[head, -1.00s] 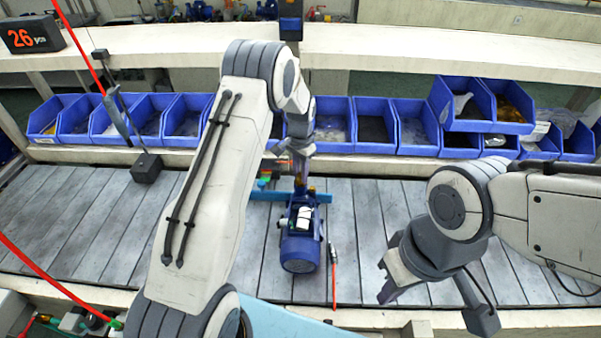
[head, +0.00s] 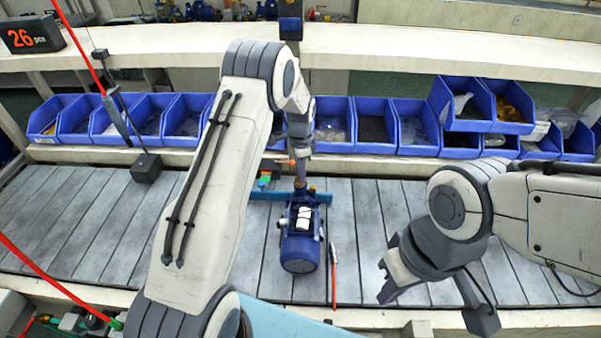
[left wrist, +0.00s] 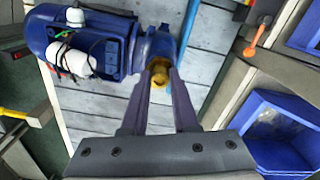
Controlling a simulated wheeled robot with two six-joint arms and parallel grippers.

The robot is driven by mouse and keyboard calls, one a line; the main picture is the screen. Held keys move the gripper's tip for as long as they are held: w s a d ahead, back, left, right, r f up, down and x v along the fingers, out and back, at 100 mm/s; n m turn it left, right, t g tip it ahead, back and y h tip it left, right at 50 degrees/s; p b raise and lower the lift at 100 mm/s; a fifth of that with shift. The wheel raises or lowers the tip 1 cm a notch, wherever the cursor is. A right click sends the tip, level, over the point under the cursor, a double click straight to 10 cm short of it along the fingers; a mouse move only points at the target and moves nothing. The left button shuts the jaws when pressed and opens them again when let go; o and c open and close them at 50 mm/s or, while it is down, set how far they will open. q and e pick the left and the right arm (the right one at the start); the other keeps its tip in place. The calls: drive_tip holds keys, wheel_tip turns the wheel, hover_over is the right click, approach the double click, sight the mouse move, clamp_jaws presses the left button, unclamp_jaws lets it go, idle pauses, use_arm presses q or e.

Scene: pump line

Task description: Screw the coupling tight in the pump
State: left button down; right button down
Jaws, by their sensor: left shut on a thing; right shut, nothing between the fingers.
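The blue pump (head: 300,243) lies on the slatted bench in the middle of the head view. In the left wrist view the pump (left wrist: 95,40) fills the upper left, with a white part and dark wires. A brass-coloured coupling (left wrist: 159,79) sits at the pump's end, between my left fingertips. My left gripper (left wrist: 160,68) is shut on it. In the head view my left gripper (head: 301,184) points down at the pump's far end, and the coupling is mostly hidden. My right gripper (head: 384,283) is shut and empty, to the right of the pump.
A blue bar (head: 262,196) lies behind the pump. A red-handled tool (head: 334,275) lies close to its right. Blue bins (head: 374,125) line the back.

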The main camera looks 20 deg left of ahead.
idle(0.3)
use_arm(q)
drive_tip(key=m, duration=0.3)
drive_tip(key=shift+m, duration=0.4)
drive_tip(key=m, duration=0.3)
drive_tip(key=shift+m, duration=0.3)
drive_tip(key=c, duration=0.7)
unclamp_jaws()
drive_tip(key=shift+c, duration=0.2)
